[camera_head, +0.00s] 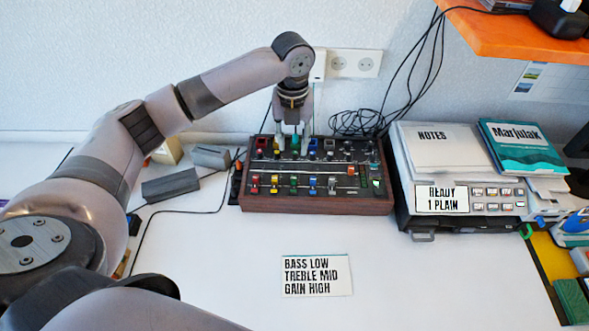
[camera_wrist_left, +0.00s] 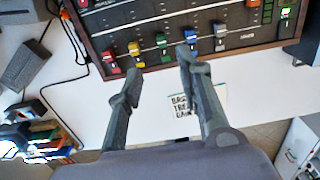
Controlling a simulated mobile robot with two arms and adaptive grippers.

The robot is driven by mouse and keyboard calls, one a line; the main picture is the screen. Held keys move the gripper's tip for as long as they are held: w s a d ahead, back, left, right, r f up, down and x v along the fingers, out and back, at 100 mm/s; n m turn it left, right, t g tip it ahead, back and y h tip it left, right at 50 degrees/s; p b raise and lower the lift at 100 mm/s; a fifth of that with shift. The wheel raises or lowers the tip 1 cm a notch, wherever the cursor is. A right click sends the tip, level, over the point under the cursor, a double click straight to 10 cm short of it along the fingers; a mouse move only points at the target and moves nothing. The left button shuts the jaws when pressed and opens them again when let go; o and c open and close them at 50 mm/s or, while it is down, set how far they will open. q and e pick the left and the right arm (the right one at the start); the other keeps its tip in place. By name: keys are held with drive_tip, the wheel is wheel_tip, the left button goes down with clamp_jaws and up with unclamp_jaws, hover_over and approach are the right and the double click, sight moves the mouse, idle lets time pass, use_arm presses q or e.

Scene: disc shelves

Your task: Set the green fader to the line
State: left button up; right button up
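The dark mixer panel with wooden sides (camera_head: 318,204) lies on the white table. Its row of coloured faders includes a green fader (camera_head: 294,182), between a yellow and a blue one. The green fader cap also shows in the left wrist view (camera_wrist_left: 161,40), just beyond the fingertips and between them in the picture. My left gripper (camera_head: 293,146) points down over the panel, fingers apart and empty; both fingers show in the left wrist view (camera_wrist_left: 159,64). My right gripper is out of view.
A printed card (camera_head: 317,276) lies in front of the panel. A machine with a notes pad (camera_head: 440,138) and a teal book (camera_head: 522,147) stands at right. Loose cables lie behind. An orange shelf (camera_head: 520,36) overhangs at upper right. The front table is mostly clear.

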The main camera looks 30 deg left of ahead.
sight(294, 176)
use_arm(q)
drive_tip(key=f, duration=0.6)
drive_tip(key=f+p, duration=0.1)
drive_tip(key=f, duration=0.5)
drive_tip(key=shift+w+f, duration=0.2)
drive_tip(key=shift+f, duration=0.1)
drive_tip(key=shift+c, duration=0.5)
clamp_jaws()
